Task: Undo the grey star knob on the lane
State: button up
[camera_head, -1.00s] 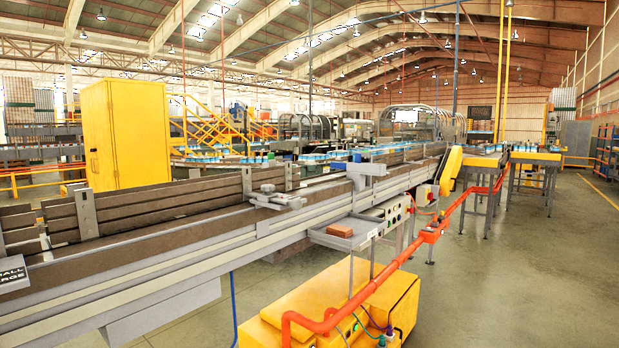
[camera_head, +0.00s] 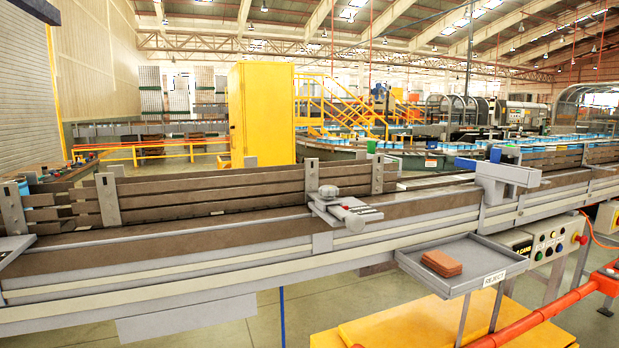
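My gripper is not in view, and nothing touches the knob.
A grey reject tray (camera_head: 463,262) with brown blocks (camera_head: 441,263) juts out right of the knob. A grey-blue sensor housing (camera_head: 495,180) stands over the lane. A control box (camera_head: 545,240) and an orange rail (camera_head: 540,315) are at the right. A yellow cabinet (camera_head: 262,112) stands behind.

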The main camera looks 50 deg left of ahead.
aim_at(328, 192)
jog(key=u, duration=0.75)
jog(key=i, duration=0.95)
jog(key=u, duration=0.9)
